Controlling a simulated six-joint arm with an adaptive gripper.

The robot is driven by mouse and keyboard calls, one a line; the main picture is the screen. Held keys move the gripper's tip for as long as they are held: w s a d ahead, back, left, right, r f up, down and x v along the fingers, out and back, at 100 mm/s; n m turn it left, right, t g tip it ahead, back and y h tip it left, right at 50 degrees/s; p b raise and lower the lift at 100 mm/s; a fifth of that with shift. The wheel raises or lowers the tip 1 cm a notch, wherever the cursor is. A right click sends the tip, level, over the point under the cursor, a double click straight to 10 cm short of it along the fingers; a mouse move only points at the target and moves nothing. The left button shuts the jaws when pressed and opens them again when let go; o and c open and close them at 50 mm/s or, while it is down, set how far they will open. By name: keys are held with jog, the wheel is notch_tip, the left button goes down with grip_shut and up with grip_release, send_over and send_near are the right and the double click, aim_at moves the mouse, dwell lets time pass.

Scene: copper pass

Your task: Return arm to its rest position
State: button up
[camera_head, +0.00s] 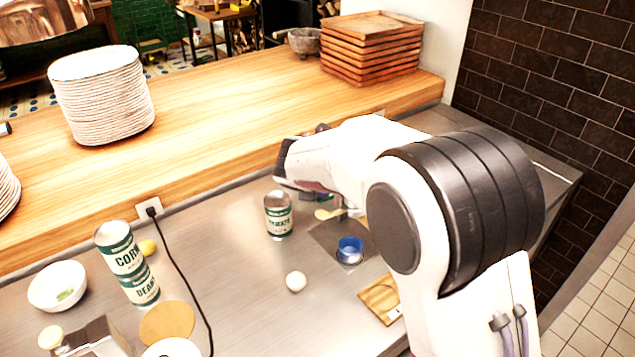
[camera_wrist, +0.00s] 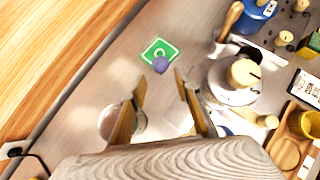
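My arm reaches from the right across the metal counter (camera_head: 235,260) in the head view. Its far end is above the area behind the tomato can (camera_head: 278,218), and the arm hides my gripper's fingers there. In the wrist view my gripper (camera_wrist: 161,80) shows two fingers spread apart with nothing between them. Beyond the fingertips a green square with a white ring (camera_wrist: 159,51) lies on the counter, with a small purple-blue thing (camera_wrist: 160,65) at its near edge. A round shiny thing (camera_wrist: 107,122) is partly hidden behind the left finger.
Stacked corn (camera_head: 118,247) and beans cans (camera_head: 140,287), a white bowl (camera_head: 58,286), a white ball (camera_head: 296,281) and a blue-rimmed container (camera_head: 350,250) stand on the counter. A raised wooden ledge (camera_head: 220,105) holds plates (camera_head: 102,95) and wooden trays (camera_head: 370,50). A black cord (camera_head: 180,275) crosses the counter.

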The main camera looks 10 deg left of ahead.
dwell(0.3)
jog(key=s+d+r+m+g+h, duration=0.1)
jog(key=s+d+r+m, duration=0.5)
jog(key=s+d+m, duration=0.4)
jog(key=s+d+r+m+g+h, duration=0.1)
jog(key=s+d+r+m, duration=0.55)
jog(key=d, duration=0.65)
jog(key=s+d+f+m+y, duration=0.1)
jog(key=s+d+f+m, duration=0.1)
jog(key=s+m, duration=0.7)
jog(key=s+d+f+m+g+y, duration=0.1)
jog(key=s+d+f+m, duration=0.1)
jog(key=s+m, duration=0.8)
jog(key=s+d, duration=0.1)
jog(key=s, duration=0.4)
jog(key=shift+d+f, duration=0.15)
